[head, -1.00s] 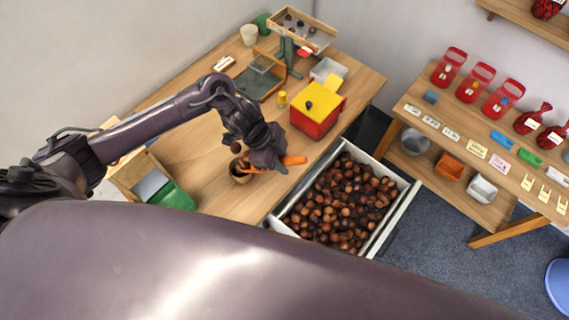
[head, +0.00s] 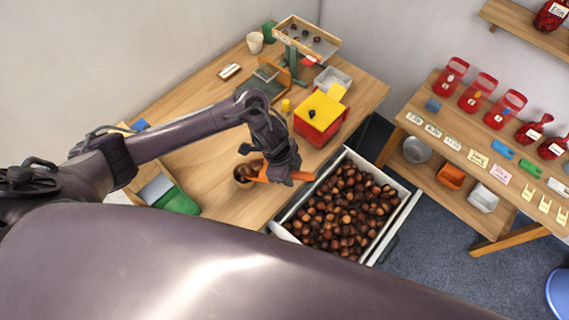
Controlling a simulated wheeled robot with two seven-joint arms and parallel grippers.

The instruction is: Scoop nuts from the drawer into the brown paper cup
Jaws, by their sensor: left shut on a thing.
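My left gripper (head: 277,172) is shut on an orange scoop (head: 301,176), over the table near the drawer's left edge. The handle end sticks out to the right of the gripper. The scoop's other end is at the brown paper cup (head: 243,177), which stands on the table just left of the gripper. Brown nuts show at the cup's mouth; I cannot tell whether they lie in the cup or in the scoop. The open drawer (head: 408,207) is full of brown chestnuts (head: 345,212). My right gripper is not in view.
A red box with a yellow lid (head: 319,112) stands behind the gripper on the wooden table (head: 209,150). A green container (head: 180,203) is at the left. A white cup (head: 255,42) and a sorting tray (head: 325,45) are at the back. A shelf (head: 470,135) stands at right.

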